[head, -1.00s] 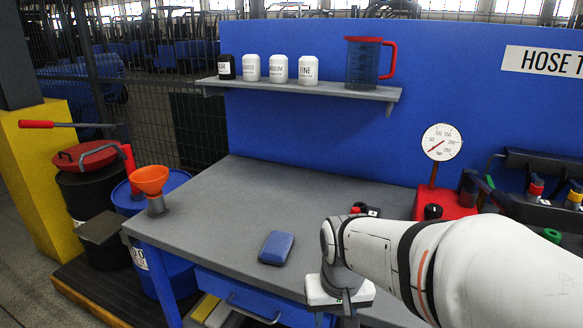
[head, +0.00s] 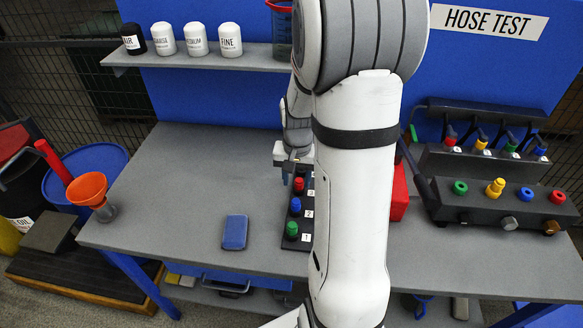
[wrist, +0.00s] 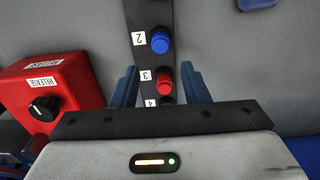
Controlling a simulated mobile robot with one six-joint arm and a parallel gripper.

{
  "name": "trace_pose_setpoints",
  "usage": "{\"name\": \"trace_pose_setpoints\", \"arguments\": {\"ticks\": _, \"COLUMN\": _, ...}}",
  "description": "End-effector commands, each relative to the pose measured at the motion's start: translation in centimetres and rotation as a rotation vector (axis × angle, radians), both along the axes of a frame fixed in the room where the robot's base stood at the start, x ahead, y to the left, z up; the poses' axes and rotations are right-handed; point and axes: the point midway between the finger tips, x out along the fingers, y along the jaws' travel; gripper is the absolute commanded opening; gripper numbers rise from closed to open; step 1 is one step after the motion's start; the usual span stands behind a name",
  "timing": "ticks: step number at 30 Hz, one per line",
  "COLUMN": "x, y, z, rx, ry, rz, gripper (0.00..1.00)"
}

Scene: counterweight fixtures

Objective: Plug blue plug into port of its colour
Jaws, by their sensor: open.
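The blue plug (head: 295,206) stands upright beside number 2 on a dark strip (head: 290,243) on the bench. It shows in the wrist view as a round blue top (wrist: 160,42). A green plug (head: 292,228) and a red plug (head: 299,185) stand at 1 and 3. A blue-ringed port (head: 525,194) is on the dark box at right. My gripper (wrist: 163,76) is open and empty. In the wrist view its fingers flank the strip near the red plug, with the blue plug beyond the tips. My arm hides part of the strip in the head view.
Ports ringed green (head: 460,187) and red (head: 557,197), and a yellow one (head: 495,187), share the box. Behind it a rack (head: 465,163) holds coloured-topped fittings. A red RELEASE box (wrist: 50,95) stands beside the strip.

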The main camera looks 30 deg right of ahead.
Motion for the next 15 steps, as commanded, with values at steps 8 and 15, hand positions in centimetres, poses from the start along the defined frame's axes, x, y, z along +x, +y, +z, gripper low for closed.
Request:
{"name": "trace_pose_setpoints", "arguments": {"ticks": 8, "x": 0.0, "y": 0.3, "z": -3.0, "rx": 0.000, "ry": 0.002, "rz": 0.009, "gripper": 0.41}}
{"name": "trace_pose_setpoints", "arguments": {"ticks": 15, "x": 0.1, "y": 0.4, "z": -6.5, "rx": 0.000, "ry": 0.002, "rz": 0.012, "gripper": 0.41}}
